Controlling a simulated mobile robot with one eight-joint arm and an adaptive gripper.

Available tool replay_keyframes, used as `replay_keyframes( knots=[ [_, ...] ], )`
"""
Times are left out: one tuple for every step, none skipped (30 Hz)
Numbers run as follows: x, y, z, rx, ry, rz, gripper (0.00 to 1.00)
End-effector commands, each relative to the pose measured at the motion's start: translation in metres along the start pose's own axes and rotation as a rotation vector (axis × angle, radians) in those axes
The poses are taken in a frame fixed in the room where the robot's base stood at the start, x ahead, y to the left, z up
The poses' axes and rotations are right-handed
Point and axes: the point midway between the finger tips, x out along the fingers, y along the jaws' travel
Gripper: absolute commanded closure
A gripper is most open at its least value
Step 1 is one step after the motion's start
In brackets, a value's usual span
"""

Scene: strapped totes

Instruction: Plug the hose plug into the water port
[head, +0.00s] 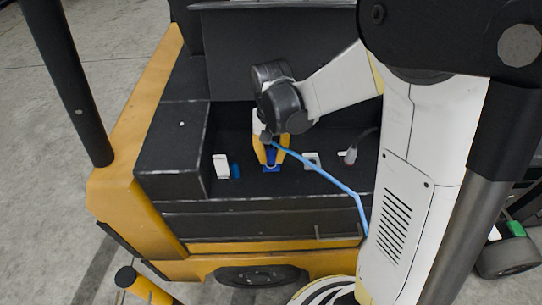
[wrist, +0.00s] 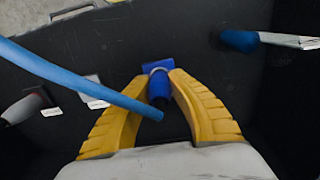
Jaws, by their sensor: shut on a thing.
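My gripper (head: 270,157), with yellow fingers, points down into the dark recess of the yellow-and-black vehicle. In the wrist view its fingertips (wrist: 159,82) are closed around the blue hose plug (wrist: 159,87). A light blue hose (head: 325,178) runs from the plug toward the lower right in the head view. A square blue plate, which looks like the water port (wrist: 157,64), lies directly at the plug's far end; it also shows below the fingers in the head view (head: 271,169). Plug and port look lined up and touching, but how deep the plug sits is hidden.
A white plate (head: 221,166) with a blue part (head: 235,171) stands left of my gripper. A pale bracket (head: 312,160) and a grey connector with a cable (head: 351,156) stand to its right. A raised black box (head: 180,150) bounds the recess at left.

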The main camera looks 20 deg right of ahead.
Motion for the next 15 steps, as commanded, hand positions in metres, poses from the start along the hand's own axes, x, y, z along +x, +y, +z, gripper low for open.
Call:
replay_keyframes(
  knots=[
    [-0.0002,0.0,0.0,0.0,0.0,0.0,1.0],
    [-0.0002,0.0,0.0,0.0,0.0,0.0,1.0],
    [-0.0002,0.0,0.0,0.0,0.0,0.0,1.0],
    [-0.0001,0.0,0.0,0.0,0.0,0.0,1.0],
    [0.0,0.0,0.0,0.0,0.0,0.0,1.0],
    [0.0003,0.0,0.0,0.0,0.0,0.0,1.0],
    [0.0006,0.0,0.0,0.0,0.0,0.0,1.0],
    [0.001,0.0,0.0,0.0,0.0,0.0,1.0],
    [0.0016,0.0,0.0,0.0,0.0,0.0,1.0],
    [0.0022,0.0,0.0,0.0,0.0,0.0,1.0],
    [0.0029,0.0,0.0,0.0,0.0,0.0,1.0],
    [0.0037,0.0,0.0,0.0,0.0,0.0,1.0],
    [0.0044,0.0,0.0,0.0,0.0,0.0,1.0],
    [0.0051,0.0,0.0,0.0,0.0,0.0,1.0],
    [0.0059,0.0,0.0,0.0,0.0,0.0,1.0]
  ],
)
